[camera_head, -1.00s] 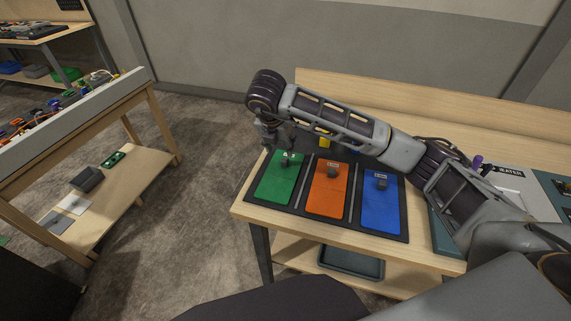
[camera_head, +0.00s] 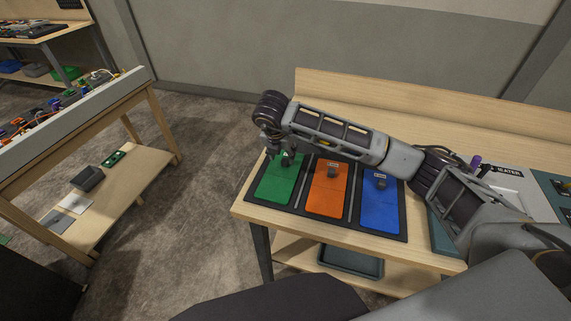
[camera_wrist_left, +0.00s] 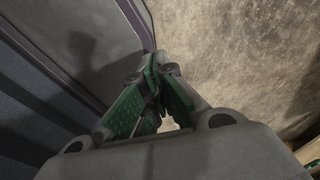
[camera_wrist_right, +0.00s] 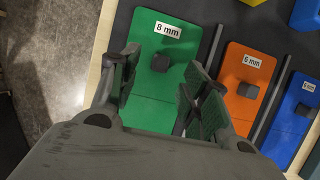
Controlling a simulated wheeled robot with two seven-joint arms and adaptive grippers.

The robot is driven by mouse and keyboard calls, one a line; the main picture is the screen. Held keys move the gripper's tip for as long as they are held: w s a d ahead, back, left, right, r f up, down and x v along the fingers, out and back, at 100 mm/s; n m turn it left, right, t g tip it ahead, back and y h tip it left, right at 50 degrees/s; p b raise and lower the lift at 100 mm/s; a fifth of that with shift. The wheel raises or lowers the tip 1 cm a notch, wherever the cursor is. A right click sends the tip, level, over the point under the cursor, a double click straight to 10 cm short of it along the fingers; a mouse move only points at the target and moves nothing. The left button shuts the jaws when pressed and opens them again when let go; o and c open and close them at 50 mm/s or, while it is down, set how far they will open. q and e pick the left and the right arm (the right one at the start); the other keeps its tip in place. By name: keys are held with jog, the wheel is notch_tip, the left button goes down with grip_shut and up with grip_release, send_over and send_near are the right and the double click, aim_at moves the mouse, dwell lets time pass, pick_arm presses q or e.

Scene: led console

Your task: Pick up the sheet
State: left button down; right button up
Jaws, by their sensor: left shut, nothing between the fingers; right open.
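Three flat sheets lie side by side in a dark tray (camera_head: 350,224): a green sheet (camera_head: 274,189) labelled 8 mm, an orange sheet (camera_head: 326,203) labelled 6 mm, and a blue sheet (camera_head: 380,214) whose label is too small to read. Each has a dark block-like knob; the green sheet's knob (camera_wrist_right: 160,64) shows in the right wrist view. My right gripper (camera_head: 281,158) is open above the green sheet's far part. In the right wrist view its fingers (camera_wrist_right: 160,80) stand either side of that knob, apparently not touching it. My left gripper (camera_wrist_left: 160,85) is shut and empty, away from the sheets.
The tray lies on a wooden table (camera_head: 247,208) with a raised back board. A lower shelf holds a dark bin (camera_head: 350,262). To the right is a panel (camera_head: 503,178) with lettering. Another bench (camera_head: 150,92) stands left, across open floor.

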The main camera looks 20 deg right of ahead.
aim_at(285, 158)
jog(key=p+x, duration=0.1)
jog(key=x, duration=0.2)
jog(key=shift+w+d+f, duration=0.15)
jog(key=shift+w+d, duration=0.1)
jog(key=shift+w+d+f, duration=0.1)
jog(key=shift+w+f, duration=0.1)
jog(key=shift+f, duration=0.3)
jog(key=shift+c, duration=0.4)
jog(key=c, duration=0.7)
grip_shut()
pick_arm(q)
jog(key=shift+s+d+r, duration=0.3)
jog(key=shift+r, duration=0.3)
